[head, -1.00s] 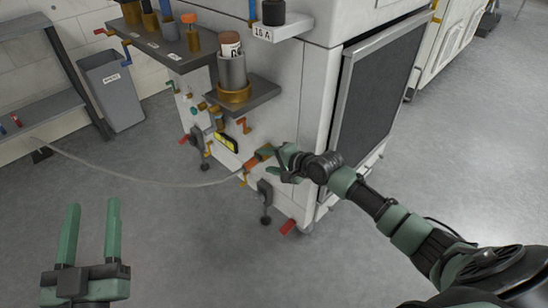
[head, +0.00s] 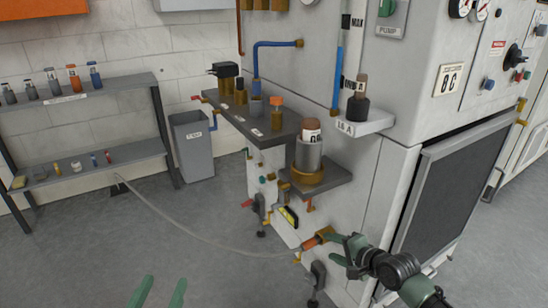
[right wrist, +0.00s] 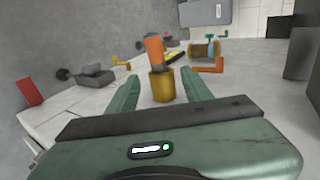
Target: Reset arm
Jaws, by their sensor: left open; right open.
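My right gripper (head: 332,249) is open at the low front of the white machine, beside an orange-and-brass hose fitting (head: 312,243). In the right wrist view, the open fingers of this gripper (right wrist: 160,84) stand either side of the fitting's brass part (right wrist: 162,87), with gaps showing on both sides. A pale hose (head: 205,242) runs from the fitting across to the shelf rack at left. My left gripper (head: 159,291) is open and empty over the floor. Only its two green fingertips show at the bottom edge of the head view.
The white machine (head: 385,180) carries a dark side shelf (head: 268,128) with bottles and a lower bracket (head: 325,178) holding a metal canister (head: 308,155). A grey bin (head: 192,150) and a shelf rack (head: 85,167) stand at left. The floor between is clear except for the hose.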

